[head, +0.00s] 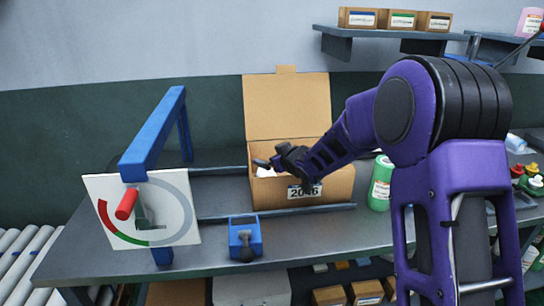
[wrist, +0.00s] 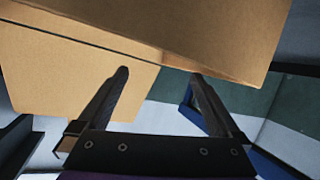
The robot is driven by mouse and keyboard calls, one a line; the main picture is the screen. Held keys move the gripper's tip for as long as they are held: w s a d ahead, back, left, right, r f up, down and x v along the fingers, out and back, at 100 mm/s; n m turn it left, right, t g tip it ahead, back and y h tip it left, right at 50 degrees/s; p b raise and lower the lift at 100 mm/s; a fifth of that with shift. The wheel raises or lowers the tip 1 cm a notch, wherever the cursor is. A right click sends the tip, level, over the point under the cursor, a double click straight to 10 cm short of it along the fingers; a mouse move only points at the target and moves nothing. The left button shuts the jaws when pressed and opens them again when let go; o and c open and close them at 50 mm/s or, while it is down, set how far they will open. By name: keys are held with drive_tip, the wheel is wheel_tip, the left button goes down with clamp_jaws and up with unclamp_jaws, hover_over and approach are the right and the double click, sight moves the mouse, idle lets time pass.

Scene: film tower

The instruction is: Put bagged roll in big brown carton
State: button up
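The big brown carton (head: 325,185) stands on the grey bench with its lid raised at the back and a numbered label on its front. My gripper (head: 268,162) is over the carton's opening, near its front left side. In the wrist view my gripper (wrist: 160,75) has its two fingers wide apart with nothing between them, and brown cardboard of the carton (wrist: 75,75) fills much of the view behind. A small white patch (head: 265,172) shows inside the carton below my gripper; I cannot tell whether it is the bagged roll. My arm hides part of the carton.
A blue frame (head: 152,135) with a dial plate (head: 180,205) stands at the left. Dark rails run along the bench, with a blue block (head: 245,238) in front. A green bottle (head: 380,185) is right of the carton. A shelf (head: 390,33) holds small cartons above.

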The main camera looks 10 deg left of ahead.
drive_tip(key=shift+r, duration=0.3)
drive_tip(key=p+v, duration=0.1)
drive_tip(key=v, duration=1.1)
drive_tip(key=shift+p, duration=0.3)
drive_tip(key=shift+f, duration=0.1)
